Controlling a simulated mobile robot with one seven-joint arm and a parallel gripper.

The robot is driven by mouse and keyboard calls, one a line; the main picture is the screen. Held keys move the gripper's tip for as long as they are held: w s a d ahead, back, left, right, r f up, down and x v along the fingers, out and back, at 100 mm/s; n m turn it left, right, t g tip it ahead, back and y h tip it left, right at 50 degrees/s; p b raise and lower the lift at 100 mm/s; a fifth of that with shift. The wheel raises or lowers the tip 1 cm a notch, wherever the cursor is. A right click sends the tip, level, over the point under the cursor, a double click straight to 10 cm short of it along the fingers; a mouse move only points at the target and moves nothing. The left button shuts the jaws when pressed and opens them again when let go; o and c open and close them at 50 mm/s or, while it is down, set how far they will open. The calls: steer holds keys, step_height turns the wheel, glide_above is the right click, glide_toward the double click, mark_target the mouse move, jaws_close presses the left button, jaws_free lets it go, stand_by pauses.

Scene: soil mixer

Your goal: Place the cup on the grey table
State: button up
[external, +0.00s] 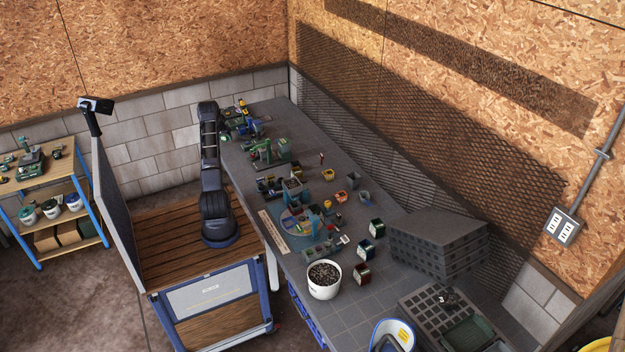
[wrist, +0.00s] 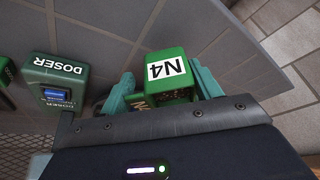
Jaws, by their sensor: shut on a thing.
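My gripper (wrist: 164,84) shows in the wrist view with its teal fingers on either side of a green cup (wrist: 168,66) with a white N4 label. It is shut on this cup. The grey table (wrist: 110,25) shows behind the cup as a tiled surface; I cannot tell whether the cup touches it. In the external view the grey table (external: 345,260) runs along the mesh wall. My gripper (external: 226,138) is small there, near the table's far left edge, and its grasp is too small to make out.
A green doser (wrist: 58,85) stands left of the cup in the wrist view. Farther along the table are several small bins and machines, a white pot of soil (external: 324,282) and stacked dark crates (external: 438,240). The table has bare room near its front left edge.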

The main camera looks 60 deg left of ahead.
mark_target(225, 139)
steer(key=shift+f, duration=1.75)
steer(key=o, duration=1)
steer(key=shift+f, duration=0.1)
steer(key=v, duration=1.2)
